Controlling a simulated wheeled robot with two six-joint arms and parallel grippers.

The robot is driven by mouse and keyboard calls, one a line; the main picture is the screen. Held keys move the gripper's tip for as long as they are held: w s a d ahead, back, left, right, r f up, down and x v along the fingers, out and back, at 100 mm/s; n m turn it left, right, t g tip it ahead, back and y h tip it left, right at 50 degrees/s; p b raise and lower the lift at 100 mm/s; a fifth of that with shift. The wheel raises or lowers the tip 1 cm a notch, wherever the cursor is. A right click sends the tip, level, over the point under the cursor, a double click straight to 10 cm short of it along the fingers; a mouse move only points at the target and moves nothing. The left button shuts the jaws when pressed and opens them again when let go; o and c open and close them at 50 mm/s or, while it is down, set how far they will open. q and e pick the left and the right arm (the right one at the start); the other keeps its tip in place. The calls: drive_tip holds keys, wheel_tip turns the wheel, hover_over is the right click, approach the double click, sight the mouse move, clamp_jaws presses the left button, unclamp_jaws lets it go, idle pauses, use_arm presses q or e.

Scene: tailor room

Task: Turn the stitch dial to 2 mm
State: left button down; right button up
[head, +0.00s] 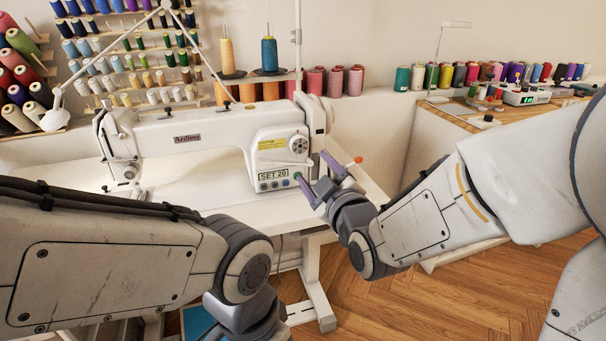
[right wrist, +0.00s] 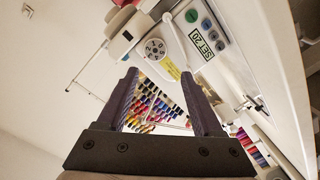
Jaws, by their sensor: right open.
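The stitch dial is a pale round dial with dark markings (head: 298,144) on the right end of the white sewing machine (head: 200,132). In the right wrist view the dial (right wrist: 154,48) lies beyond the fingertips, a little above the gap between them. A "SET 20" panel (head: 273,175) sits below the dial. My right gripper (head: 318,178) is open and empty, to the right of and below the dial, apart from it. Its two fingers (right wrist: 160,77) stand wide in the right wrist view. My left forearm shows, but its fingers are out of the picture.
Small buttons (head: 283,173) and a yellow label (head: 271,143) are near the dial. A red-tipped part (head: 358,160) shows beside my right gripper. Thread spools stand behind the machine. A wooden side table (head: 450,113) is at the back right.

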sight(300, 146)
use_arm(q)
drive_tip(key=shift+r+p, duration=0.7)
drive_tip(key=shift+p, duration=0.55)
use_arm(e)
drive_tip(key=shift+t, duration=0.5)
drive_tip(key=x, duration=1)
drive_tip(key=shift+w+d+f, duration=0.2)
drive_tip(key=shift+w, duration=0.25)
drive_tip(key=shift+c, duration=0.3)
clamp_jaws()
